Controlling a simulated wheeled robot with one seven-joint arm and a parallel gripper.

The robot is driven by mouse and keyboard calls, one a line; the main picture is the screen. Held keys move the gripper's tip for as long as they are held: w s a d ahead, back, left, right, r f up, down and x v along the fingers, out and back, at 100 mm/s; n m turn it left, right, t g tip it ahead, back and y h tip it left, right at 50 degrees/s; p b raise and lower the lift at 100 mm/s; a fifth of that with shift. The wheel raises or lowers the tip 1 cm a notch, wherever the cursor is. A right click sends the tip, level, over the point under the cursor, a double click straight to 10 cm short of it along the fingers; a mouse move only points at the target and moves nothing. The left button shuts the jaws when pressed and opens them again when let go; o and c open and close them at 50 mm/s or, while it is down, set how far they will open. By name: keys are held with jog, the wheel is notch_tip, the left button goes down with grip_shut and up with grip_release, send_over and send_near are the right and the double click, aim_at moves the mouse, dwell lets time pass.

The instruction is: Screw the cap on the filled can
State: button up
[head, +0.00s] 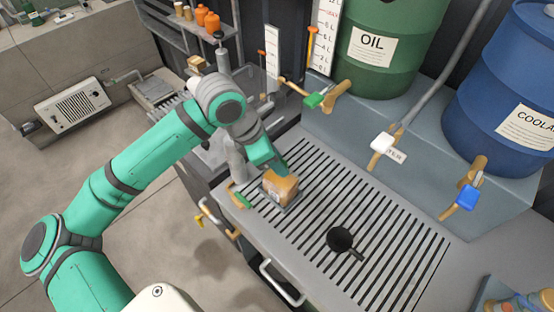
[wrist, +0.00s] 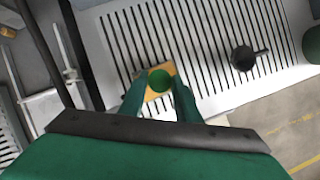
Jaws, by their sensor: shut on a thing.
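The can (head: 280,188) is a small orange-tan container with a pale label, upright on the slotted grate (head: 390,245). It also shows from above in the wrist view (wrist: 150,94), partly hidden by my fingers. A round green cap (wrist: 160,79) sits at the can's top, between my fingertips. My gripper (head: 280,170) points down at the top of the can. In the wrist view my gripper (wrist: 160,92) is shut on the green cap, one finger on each side. How far the cap is threaded cannot be seen.
A black funnel (head: 340,240) lies on the grate to the right. Behind stand a green oil drum (head: 392,45) and a blue coolant drum (head: 515,90), with taps (head: 322,99) jutting over the grate. A grey post (head: 232,150) stands close left of the can. The grate's front right is clear.

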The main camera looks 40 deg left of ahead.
jog(key=shift+w+f, duration=0.1)
jog(key=shift+f, duration=0.95)
dwell(1.9)
jog(key=shift+a, duration=0.1)
jog(key=m+g+h, duration=0.1)
jog(key=m, duration=0.3)
jog(key=shift+m, duration=0.3)
jog(key=m+g+h, duration=0.1)
jog(key=m+g, duration=0.1)
jog(key=m, duration=0.2)
jog(key=shift+w+a+m, duration=0.1)
jog(key=shift+w+m, duration=0.05)
jog(key=shift+m, duration=0.15)
jog(key=shift+w+m+g, duration=0.1)
jog(key=shift+m+g, duration=0.2)
jog(key=shift+m, duration=0.1)
jog(key=m+g, duration=0.1)
jog(key=m, duration=0.2)
jog(key=shift+w+m, duration=0.1)
jog(key=shift+m, duration=0.3)
